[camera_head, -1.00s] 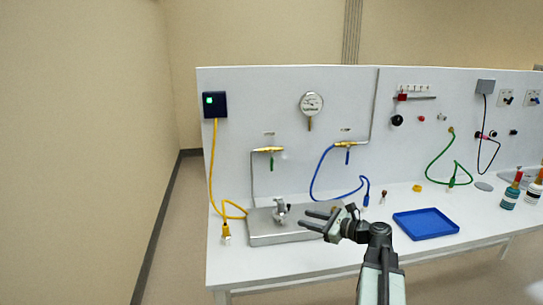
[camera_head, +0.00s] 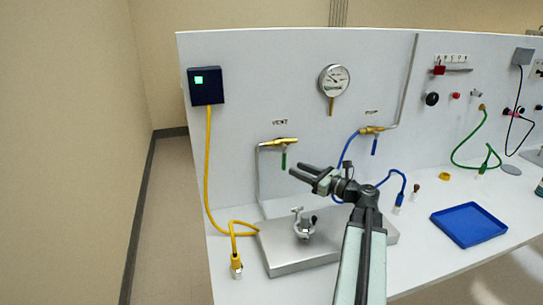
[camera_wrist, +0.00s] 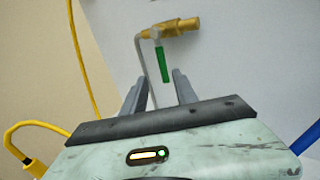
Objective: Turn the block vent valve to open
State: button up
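The vent valve is a brass body (camera_head: 279,142) on the panel under a "VENT" label. It also shows in the wrist view (camera_wrist: 178,27). Its green handle (camera_head: 284,161) hangs straight down, across the pipe run; in the wrist view the handle (camera_wrist: 163,66) points down with a slight tilt. My gripper (camera_head: 297,171) is open and empty, just right of and below the handle in the head view. In the wrist view the handle's lower end shows between the two fingertips (camera_wrist: 160,78), seemingly beyond them; the exact gap cannot be told.
A second brass valve (camera_head: 372,130) with a blue handle sits to the right, below the gauge (camera_head: 334,80). A metal base plate (camera_head: 285,261) with a clamp (camera_head: 303,224) lies below. A yellow cable (camera_head: 208,170) hangs left. A blue tray (camera_head: 468,225) lies right.

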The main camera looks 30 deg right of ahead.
aim_at(284, 163)
jog(key=x, duration=0.7)
jog(key=shift+w+d+r, duration=0.1)
jog(key=shift+w+d, duration=0.1)
jog(key=shift+w, duration=0.2)
jog(key=shift+c, duration=0.3)
grip_shut()
jog(key=shift+s, duration=0.1)
dwell(0.7)
